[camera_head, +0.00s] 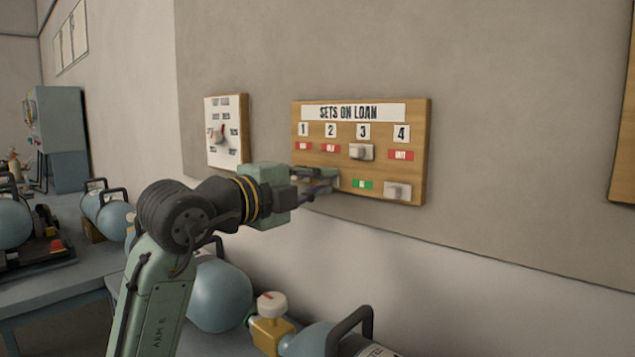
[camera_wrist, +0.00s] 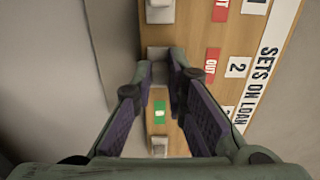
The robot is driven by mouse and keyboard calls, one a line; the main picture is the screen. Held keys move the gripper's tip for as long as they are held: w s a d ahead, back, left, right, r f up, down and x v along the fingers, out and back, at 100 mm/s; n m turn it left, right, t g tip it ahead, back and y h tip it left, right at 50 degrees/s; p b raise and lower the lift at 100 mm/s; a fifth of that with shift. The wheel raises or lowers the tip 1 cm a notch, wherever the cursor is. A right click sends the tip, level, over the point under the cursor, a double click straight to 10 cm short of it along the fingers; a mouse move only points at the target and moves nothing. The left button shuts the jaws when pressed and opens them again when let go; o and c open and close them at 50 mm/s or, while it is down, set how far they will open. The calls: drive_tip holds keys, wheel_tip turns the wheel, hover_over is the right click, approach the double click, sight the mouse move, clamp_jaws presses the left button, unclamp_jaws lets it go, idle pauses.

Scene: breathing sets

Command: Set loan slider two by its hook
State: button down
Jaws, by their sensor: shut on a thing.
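The wooden "SETS ON LOAN" board (camera_head: 420,150) is on the wall, with columns numbered 1 to 4. Loan slider two (camera_wrist: 157,53) is a grey block low in its column, under a red label (camera_head: 330,149). My gripper (camera_head: 333,181) is at the lower part of that column. In the wrist view its fingertips (camera_wrist: 162,76) are shut on slider two. The fingers hide much of the slider in the head view. Slider three (camera_head: 361,151) is up, with a green label (camera_head: 362,185) below it. Slider four (camera_head: 397,190) is down. I cannot make out a hook.
A smaller dial board (camera_head: 226,132) with a red pointer is on the wall to the left. Below are blue cylinders (camera_head: 219,295), a brass valve with a pale knob (camera_head: 270,305), and a bench (camera_head: 60,285).

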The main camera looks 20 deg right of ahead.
sight(331, 145)
idle(0.3)
wheel_tip(331, 145, up, 6)
drive_tip(key=p, duration=0.3)
drive_tip(key=shift+f, duration=0.25)
drive_tip(key=shift+a+r, duration=0.1)
drive_tip(key=shift+r, duration=0.05)
drive_tip(key=c, duration=1.7)
unclamp_jaws()
drive_tip(key=shift+o, duration=0.5)
drive_tip(key=v, duration=1.2)
